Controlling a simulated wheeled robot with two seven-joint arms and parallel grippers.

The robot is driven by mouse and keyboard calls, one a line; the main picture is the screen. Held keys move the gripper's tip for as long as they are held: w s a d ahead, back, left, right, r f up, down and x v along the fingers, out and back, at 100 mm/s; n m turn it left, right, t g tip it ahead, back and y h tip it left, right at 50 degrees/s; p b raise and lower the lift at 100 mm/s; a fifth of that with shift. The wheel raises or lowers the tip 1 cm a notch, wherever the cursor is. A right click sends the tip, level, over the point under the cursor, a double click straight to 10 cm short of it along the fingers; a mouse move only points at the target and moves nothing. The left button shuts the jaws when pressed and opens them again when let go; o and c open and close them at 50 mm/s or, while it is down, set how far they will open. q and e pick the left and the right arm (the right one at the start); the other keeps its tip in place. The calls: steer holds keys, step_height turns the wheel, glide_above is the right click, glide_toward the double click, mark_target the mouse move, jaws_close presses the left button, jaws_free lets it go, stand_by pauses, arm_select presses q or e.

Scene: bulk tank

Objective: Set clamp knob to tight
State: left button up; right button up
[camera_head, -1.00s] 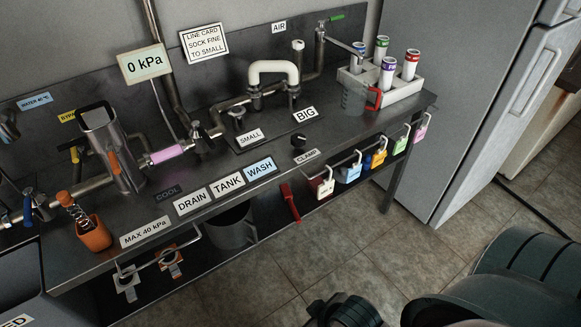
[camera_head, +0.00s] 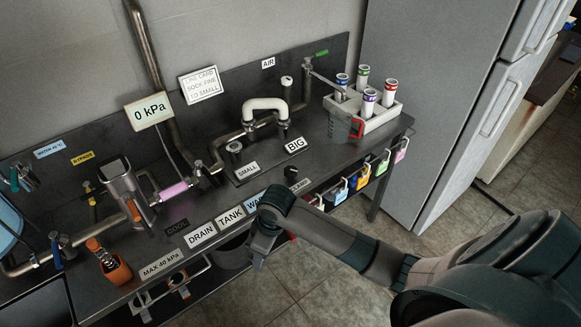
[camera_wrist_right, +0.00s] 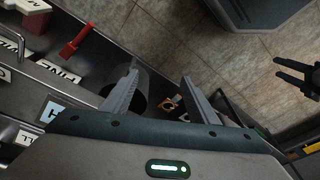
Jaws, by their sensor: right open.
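The clamp knob (camera_head: 290,172) is a small black knob near the bench's front edge, just behind the CLAMP label (camera_head: 299,185). My right gripper (camera_head: 257,262) hangs in front of the bench, left of and nearer than the knob, pointing down. In the right wrist view its two fingers (camera_wrist_right: 160,98) are apart with nothing between them. I cannot make out the knob in that view. A small dark two-pronged shape (camera_wrist_right: 284,70) at that view's right edge looks like my left gripper; its jaw state is unclear. The left gripper is not in the head view.
A red handle (camera_wrist_right: 76,40) hangs below the bench edge. Coloured padlocks (camera_head: 362,176) hang along the front rail. A rack of tubes (camera_head: 378,118) and a jug (camera_head: 343,122) stand at the bench's right end. My right arm hides part of the front edge.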

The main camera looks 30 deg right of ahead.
steer(key=w+d+r, duration=0.4)
steer(key=w+d, duration=0.1)
steer(key=w, duration=0.3)
step_height(320, 180, up, 18)
steer(key=m+g+h, duration=0.2)
glide_above(291, 170)
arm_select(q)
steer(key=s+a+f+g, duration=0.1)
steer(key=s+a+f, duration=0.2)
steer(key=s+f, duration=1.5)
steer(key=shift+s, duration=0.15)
arm_select(e)
steer(key=shift+w, duration=0.15)
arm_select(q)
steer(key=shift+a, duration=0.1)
arm_select(e)
steer(key=shift+f, duration=0.2)
step_height(291, 170, down, 16)
steer(key=p, duration=0.4)
steer(key=shift+r, duration=0.25)
steer(key=shift+f, duration=0.85)
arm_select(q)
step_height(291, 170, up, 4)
